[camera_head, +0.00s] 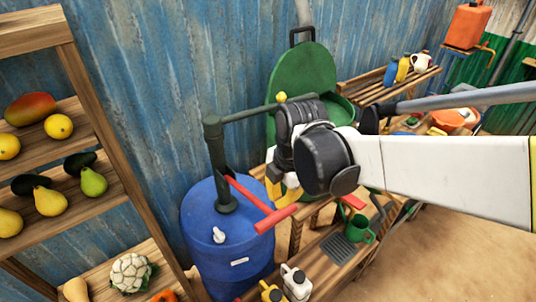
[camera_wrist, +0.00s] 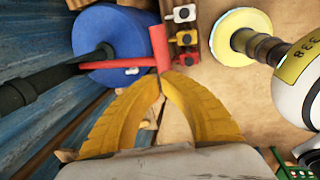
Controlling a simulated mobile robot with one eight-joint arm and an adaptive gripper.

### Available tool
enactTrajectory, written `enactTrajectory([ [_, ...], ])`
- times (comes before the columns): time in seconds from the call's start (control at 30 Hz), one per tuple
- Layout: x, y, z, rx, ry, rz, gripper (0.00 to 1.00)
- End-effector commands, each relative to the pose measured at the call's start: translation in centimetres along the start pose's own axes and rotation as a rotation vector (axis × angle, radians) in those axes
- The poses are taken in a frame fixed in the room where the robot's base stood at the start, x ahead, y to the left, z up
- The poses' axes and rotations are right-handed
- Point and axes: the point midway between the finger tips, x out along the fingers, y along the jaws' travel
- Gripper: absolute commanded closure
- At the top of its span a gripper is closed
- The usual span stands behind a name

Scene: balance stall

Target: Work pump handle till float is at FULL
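The blue barrel (camera_head: 225,260) stands against the wall with a dark green pump post (camera_head: 217,160) rising from its top. The red T-shaped pump handle (camera_head: 275,218) slopes down to the right from the post; it also shows in the wrist view (camera_wrist: 158,45). My gripper (camera_wrist: 161,77) has curved yellow fingers whose tips meet at the near end of the handle's crossbar. I cannot tell whether they touch it. A small white piece (camera_head: 218,236) stands on the barrel top; whether it is the float is unclear. No FULL mark is readable.
A wooden fruit rack (camera_head: 75,75) stands at left. A green round panel (camera_head: 300,75) stands behind my arm. Bare floor lies at lower right.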

Motion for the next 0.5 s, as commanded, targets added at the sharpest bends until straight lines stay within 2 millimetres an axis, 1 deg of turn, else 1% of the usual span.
enactTrajectory([
  [0.03,1.3,0.0,0.0,0.000,0.000,0.000,1.00],
  [0.2,4.4,0.0,0.0,0.000,0.000,0.000,1.00],
  [0.33,6.0,0.0,0.0,0.000,0.000,0.000,1.00],
  [0.5,6.9,0.0,0.0,0.000,0.000,0.000,1.00],
])
